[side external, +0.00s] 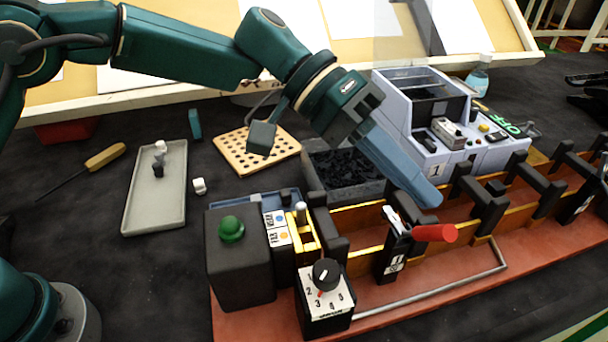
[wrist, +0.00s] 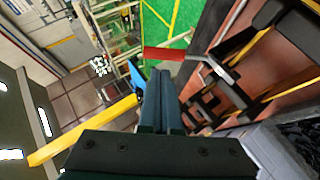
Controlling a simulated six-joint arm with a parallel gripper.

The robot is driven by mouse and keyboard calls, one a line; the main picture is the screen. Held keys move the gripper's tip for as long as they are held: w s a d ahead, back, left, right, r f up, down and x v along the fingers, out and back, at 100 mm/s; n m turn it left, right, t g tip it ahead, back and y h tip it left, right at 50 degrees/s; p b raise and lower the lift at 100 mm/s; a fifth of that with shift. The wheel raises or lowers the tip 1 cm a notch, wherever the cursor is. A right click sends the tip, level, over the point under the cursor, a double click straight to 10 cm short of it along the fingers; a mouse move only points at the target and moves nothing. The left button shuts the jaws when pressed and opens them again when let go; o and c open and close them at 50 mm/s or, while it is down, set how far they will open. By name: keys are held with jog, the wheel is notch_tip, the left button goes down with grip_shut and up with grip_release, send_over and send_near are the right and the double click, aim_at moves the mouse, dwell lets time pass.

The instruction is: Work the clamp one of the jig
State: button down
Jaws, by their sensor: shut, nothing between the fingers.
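Clamp one of the jig (side external: 394,250) is a black block marked 1 on the jig's front side. Its red handle (side external: 435,233) sticks out to the right, roughly level, on a metal lever. My gripper (side external: 430,200) points down and right, with its blue fingers shut and empty. The fingertips appear just above and behind the red handle in the side view; I cannot tell whether they touch it. In the wrist view the red handle (wrist: 165,54) lies just beyond the tips of the closed fingers (wrist: 165,75).
The jig's red base (side external: 480,290) carries black uprights, a dial box (side external: 325,300) and a box with a green button (side external: 231,229). Behind are a bin of black pieces (side external: 340,170) and a grey machine (side external: 430,140). A tray (side external: 150,205) lies left.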

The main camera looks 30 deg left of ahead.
aim_at(434, 227)
jog(key=shift+s+d+f, duration=0.15)
jog(key=shift+s+f, duration=0.15)
jog(key=shift+s, duration=0.1)
jog(key=shift+s+d+t+y, duration=0.25)
jog(key=shift+d+t+y, duration=0.05)
jog(key=shift+y, duration=0.1)
dwell(0.4)
jog(key=shift+s+d+f+m+t+y, duration=0.3)
jog(key=shift+s+d+m+t+y, duration=0.3)
jog(key=shift+s+d+m+y, duration=0.15)
notch_tip(434, 227, down, 6)
jog(key=s+d+t+y, duration=0.2)
jog(key=s+d+y, duration=0.1)
jog(key=shift+m, duration=0.45)
jog(key=shift+f, duration=0.15)
dwell(0.4)
